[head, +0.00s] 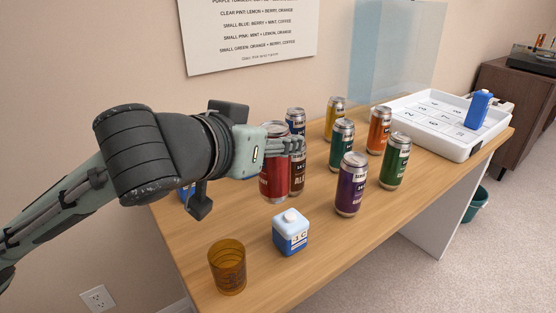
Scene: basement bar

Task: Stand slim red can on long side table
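A red can (271,178) stands upright near the middle of the wooden side table (340,240). My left gripper (288,146) comes in from the left and is shut around the can's upper part, with its fingers across the near side. The far finger is hidden. I cannot tell whether the can's base touches the table top. A brown can (298,181) is just to the right, partly hidden by the red can and the fingers. My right gripper is not in view.
Purple (352,188), green (395,163), orange (378,132), teal (342,147), yellow (335,114) and dark blue (296,118) cans stand close by. A blue-white carton (291,236) and an amber glass (228,270) stand in front. A white tray (458,147) holds a blue bottle (478,109).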

